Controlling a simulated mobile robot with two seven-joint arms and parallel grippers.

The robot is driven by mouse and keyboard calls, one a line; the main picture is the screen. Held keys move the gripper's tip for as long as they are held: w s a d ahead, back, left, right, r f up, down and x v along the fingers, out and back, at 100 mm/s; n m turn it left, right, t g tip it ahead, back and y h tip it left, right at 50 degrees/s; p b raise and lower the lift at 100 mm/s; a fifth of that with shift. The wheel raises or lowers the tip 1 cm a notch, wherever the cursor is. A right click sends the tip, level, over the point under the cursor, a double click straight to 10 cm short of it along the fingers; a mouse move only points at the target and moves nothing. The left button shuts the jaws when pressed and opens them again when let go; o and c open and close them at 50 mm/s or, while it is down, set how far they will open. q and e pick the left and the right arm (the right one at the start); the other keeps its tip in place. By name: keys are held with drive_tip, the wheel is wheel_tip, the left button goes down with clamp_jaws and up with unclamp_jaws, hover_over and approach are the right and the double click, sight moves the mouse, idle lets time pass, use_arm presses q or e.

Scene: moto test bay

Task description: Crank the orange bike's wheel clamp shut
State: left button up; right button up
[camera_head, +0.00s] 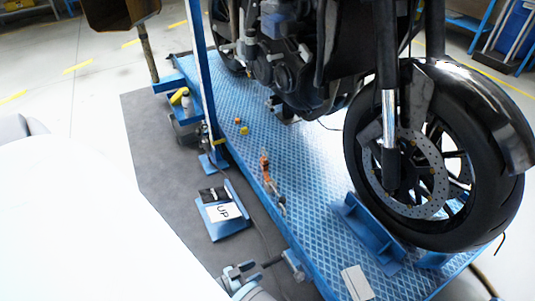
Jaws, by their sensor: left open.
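A motorcycle with a black front wheel (360,150) stands on the blue tread-plate lift (320,215); little orange shows on it. Blue clamp plates (365,232) stand at the wheel's foot, one on its left side and one partly hidden under the tyre. At the lift's near edge is a blue bracket (293,265) with a short dark rod pointing left, which looks like the crank. My left gripper (246,274) is open at the bottom centre, close to the rod's left end. I cannot tell whether they touch. My white arm fills the lower left. My right gripper is out of view.
A blue pedal marked UP (226,212) lies on the grey mat (165,185) left of the lift. A blue post (200,70) rises at the lift's left edge. Small orange and yellow items (265,165) and a white label (357,282) are on the deck.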

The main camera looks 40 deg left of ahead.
sight(267, 264)
use_arm(q)
drive_tip(key=x, duration=0.6)
drive_tip(key=shift+s+b, duration=0.1)
drive_tip(key=shift+b, duration=0.3)
clamp_jaws()
